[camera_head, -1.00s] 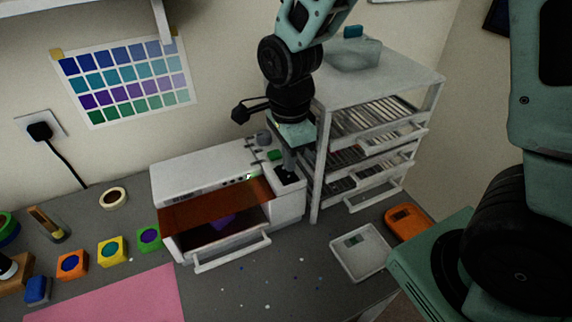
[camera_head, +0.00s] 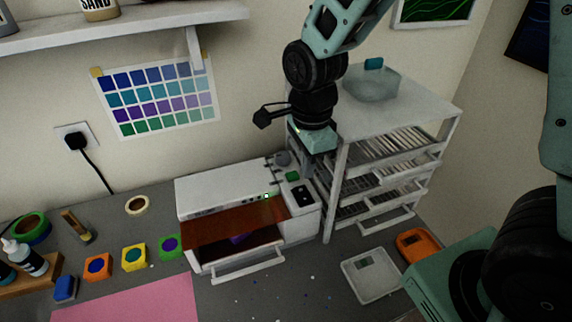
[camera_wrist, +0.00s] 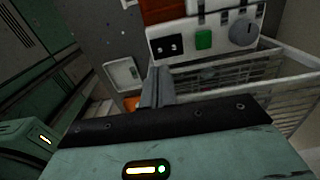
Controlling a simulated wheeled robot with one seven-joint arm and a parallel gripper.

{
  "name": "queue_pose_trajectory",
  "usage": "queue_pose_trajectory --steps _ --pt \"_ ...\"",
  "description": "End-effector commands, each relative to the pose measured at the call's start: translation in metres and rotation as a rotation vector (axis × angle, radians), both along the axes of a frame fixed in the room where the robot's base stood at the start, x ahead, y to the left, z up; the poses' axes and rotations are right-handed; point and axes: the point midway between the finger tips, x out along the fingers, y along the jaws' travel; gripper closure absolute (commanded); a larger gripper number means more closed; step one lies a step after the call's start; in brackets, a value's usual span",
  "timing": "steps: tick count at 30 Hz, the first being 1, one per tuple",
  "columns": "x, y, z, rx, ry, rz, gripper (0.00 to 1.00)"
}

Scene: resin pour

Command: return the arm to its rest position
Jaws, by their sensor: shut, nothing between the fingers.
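My gripper (camera_wrist: 157,88) points down with its fingers together and nothing between them. In the head view my gripper (camera_head: 306,165) hangs above the right end of a white curing machine, in front of the rack's left side. The machine (camera_head: 222,185) has a reddish-brown window and an open front with a purple item (camera_head: 240,238) inside. In the wrist view its control panel (camera_wrist: 205,40) shows black sockets, a green button and a grey knob, apart from the fingers.
A white wire-shelf rack (camera_head: 398,113) stands close to my gripper, with a clear tub (camera_head: 371,84) on top. Colour pots, a tape roll (camera_head: 137,205) and a pink mat (camera_head: 130,303) are at left.

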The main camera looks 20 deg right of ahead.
Motion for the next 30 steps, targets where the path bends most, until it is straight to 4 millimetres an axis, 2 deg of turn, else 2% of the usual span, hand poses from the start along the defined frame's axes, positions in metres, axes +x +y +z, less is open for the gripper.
queue_pose_trajectory --steps 6,11,17,21,30 --pt "0.0 0.0 0.0 0.0 0.0 0.0 1.0" --pt "-0.015 0.012 -0.003 0.017 -0.002 0.199 1.0" --pt "-0.052 0.035 -0.007 0.047 -0.011 0.687 1.0" --pt "-0.082 0.049 -0.011 0.059 -0.026 1.076 1.0" --pt "-0.144 0.063 -0.024 0.049 -0.055 1.87 1.0"
